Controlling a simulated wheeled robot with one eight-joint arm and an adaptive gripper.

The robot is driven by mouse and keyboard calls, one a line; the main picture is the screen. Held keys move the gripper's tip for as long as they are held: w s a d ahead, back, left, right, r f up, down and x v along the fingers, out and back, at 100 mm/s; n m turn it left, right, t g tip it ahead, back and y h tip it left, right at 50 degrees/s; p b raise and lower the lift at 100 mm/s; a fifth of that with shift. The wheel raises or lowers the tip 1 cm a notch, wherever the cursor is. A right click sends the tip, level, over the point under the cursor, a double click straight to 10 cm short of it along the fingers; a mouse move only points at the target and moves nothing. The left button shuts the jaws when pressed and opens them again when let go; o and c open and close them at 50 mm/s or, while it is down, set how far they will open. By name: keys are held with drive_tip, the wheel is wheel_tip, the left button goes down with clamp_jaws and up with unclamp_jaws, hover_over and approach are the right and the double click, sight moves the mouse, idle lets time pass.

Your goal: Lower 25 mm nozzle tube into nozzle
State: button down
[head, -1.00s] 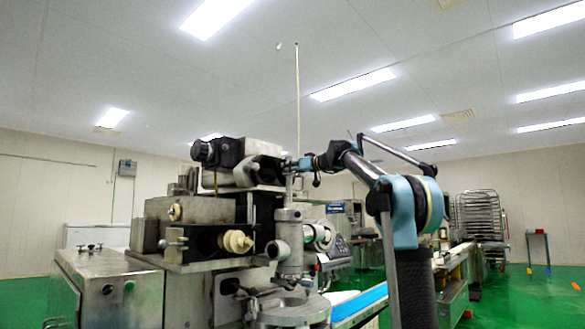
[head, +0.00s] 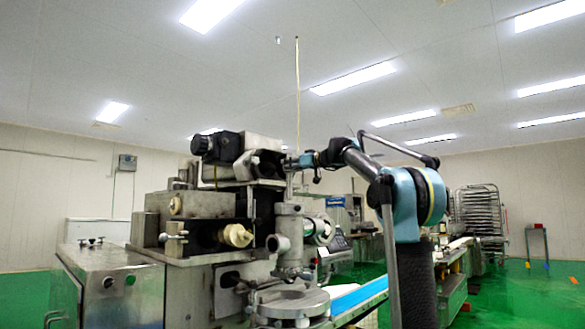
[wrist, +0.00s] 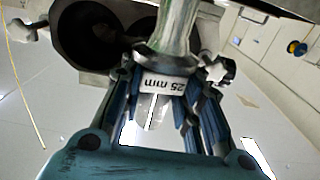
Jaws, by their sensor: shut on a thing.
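The 25 mm nozzle tube (wrist: 176,28) is a shiny metal tube. A white "25 mm" label (wrist: 168,85) shows upside down in the wrist view. My gripper (wrist: 178,64) is shut around it, with blue-grey fingers on both sides. In the head view my gripper (head: 297,162) is above the nozzle (head: 289,225), an upright grey metal cylinder with a side port. A thin upright part of the tube (head: 290,186) shows between them, roughly in line with the nozzle. I cannot tell whether its lower end is inside the nozzle.
The encrusting machine's steel body (head: 195,205) stands close on the left, with a black motor (head: 215,147) near my gripper. A round steel plate (head: 292,300) lies below the nozzle. A blue conveyor belt (head: 358,297) runs to the right. A rack of trays (head: 477,212) stands far right.

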hover_over(290, 195)
drive_tip(key=w, duration=0.1)
drive_tip(key=shift+f, duration=2.1)
drive_tip(key=shift+f, duration=4.55)
drive_tip(key=c, duration=1.1)
unclamp_jaws()
drive_tip(key=shift+o, duration=1.2)
